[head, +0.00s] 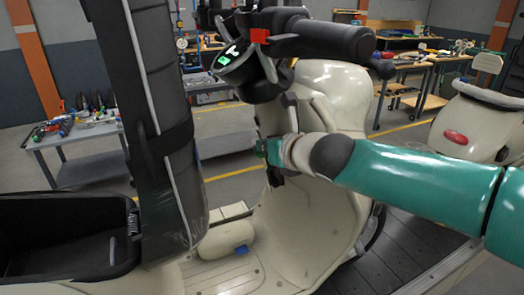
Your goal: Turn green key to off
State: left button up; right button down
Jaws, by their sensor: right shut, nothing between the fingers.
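A cream scooter stands in front of me, with its handlebar (318,38) at the top and its front inner panel (325,95) below. I cannot make out the green key or its position. It may be hidden by my right wrist at the panel. My right arm comes in from the right, and its dark gripper (274,177) is at the scooter's inner panel, below the handlebar. It is shut and empty, partly hidden by my own wrist. Whether it touches the panel or key cannot be told. My left gripper is out of view.
The scooter's black seat (150,110) stands raised on the left beside the open storage bin (65,250). A lit green display (224,61) sits by the handlebar. A small blue item (241,249) lies on the footboard. Another scooter (480,120) stands at right. Workbenches stand behind.

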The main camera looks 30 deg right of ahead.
jog(key=shift+a+f+b, duration=0.1)
jog(key=shift+f+b, duration=0.6)
jog(key=shift+f, duration=0.35)
dwell(1.3)
dwell(0.3)
jog(key=r+p+v, duration=0.1)
jog(key=p+v, duration=0.3)
jog(key=v, duration=0.4)
jog(key=shift+r+p, duration=0.25)
jog(key=shift+p, duration=0.05)
dwell(0.6)
dwell(0.4)
